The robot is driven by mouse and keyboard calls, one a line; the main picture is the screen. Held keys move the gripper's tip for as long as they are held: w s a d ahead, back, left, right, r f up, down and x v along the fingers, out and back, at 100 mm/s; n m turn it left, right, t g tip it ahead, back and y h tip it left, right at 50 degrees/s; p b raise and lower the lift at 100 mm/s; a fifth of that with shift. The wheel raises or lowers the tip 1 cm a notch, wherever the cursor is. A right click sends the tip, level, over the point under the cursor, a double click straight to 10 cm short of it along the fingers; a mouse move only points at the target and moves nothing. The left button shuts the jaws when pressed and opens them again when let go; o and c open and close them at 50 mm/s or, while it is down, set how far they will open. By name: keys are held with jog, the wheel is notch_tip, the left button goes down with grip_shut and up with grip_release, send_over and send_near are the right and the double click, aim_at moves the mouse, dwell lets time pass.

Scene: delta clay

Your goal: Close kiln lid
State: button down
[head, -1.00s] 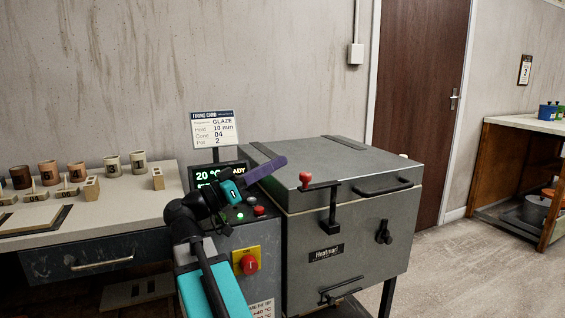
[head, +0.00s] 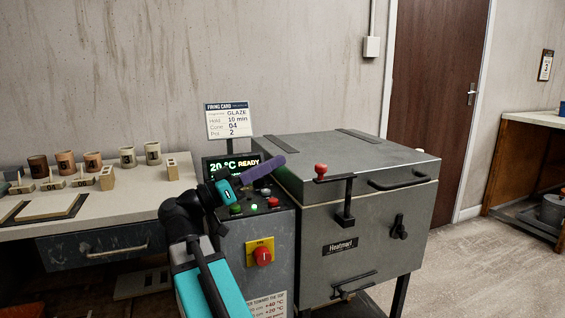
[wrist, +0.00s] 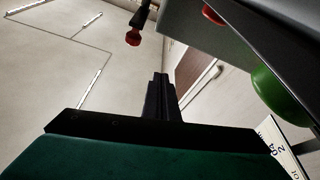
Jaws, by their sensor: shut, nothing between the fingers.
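The grey kiln (head: 355,250) stands right of centre in the head view. Its lid (head: 345,160) lies flat on the body, with no visible gap at the front. A black bar handle (head: 398,182) is on the lid's front, beside a black lever with a red knob (head: 320,170) at the front edge. My gripper (head: 268,166) is shut and empty. It appears above the control panel, left of the lid, and I cannot tell its exact distance. In the wrist view its dark fingers (wrist: 159,92) are together, with a red knob (wrist: 132,38) beyond them.
The control panel has a display (head: 232,164) reading 20 °C READY, buttons and a red switch (head: 263,255). A firing card (head: 229,120) stands behind it. A worktable (head: 150,205) with cups and blocks is on the left. Floor right of the kiln is clear.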

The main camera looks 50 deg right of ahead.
jog(key=shift+b+v, duration=0.4)
jog(key=shift+v, duration=2.25)
jog(key=shift+w, duration=0.15)
jog(key=shift+d, duration=0.1)
